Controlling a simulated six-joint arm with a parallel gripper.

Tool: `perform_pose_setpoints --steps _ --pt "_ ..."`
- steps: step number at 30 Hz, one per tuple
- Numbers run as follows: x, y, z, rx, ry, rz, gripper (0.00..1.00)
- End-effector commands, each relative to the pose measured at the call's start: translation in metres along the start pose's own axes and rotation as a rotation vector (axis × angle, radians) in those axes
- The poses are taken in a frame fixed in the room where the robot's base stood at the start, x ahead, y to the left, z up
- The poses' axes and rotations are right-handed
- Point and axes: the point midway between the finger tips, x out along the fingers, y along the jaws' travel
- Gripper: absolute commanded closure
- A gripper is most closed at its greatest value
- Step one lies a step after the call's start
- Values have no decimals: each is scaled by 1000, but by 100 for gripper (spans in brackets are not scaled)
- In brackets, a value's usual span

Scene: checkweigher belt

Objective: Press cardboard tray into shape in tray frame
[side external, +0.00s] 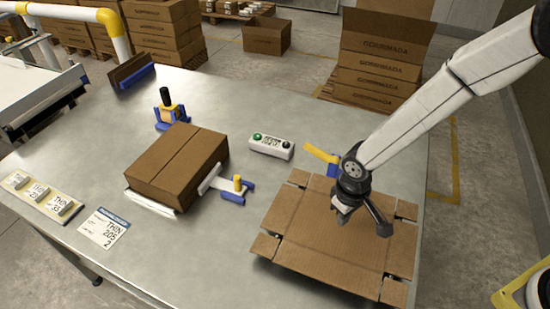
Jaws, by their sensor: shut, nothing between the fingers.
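The cardboard tray (310,232) is a brown sheet at the right of the table in the side external view. It looks mostly flat, with flaps along its edges and dark notches at the corners. My gripper (362,218) is dark, points down over the sheet's upper right part and is shut with nothing held. I cannot tell whether it touches the cardboard. No separate tray frame shows clearly; the sheet may cover it. A yellow and blue clamp piece (322,154) stands at the sheet's far edge, partly behind my gripper.
A closed carton (178,165) sits mid-table between blue and yellow clamps (170,110). A button box (271,146) stands between carton and sheet. Stacked cartons (380,65) stand behind the table.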

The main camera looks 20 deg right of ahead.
Motion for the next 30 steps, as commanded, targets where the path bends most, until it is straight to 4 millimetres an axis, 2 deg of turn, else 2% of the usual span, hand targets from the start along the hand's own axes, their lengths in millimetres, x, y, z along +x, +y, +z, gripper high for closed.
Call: perform_pose_setpoints --steps 17,30 --pt "1 0 0 0 0 0 100" --pt "9 0 0 0 0 0 100"
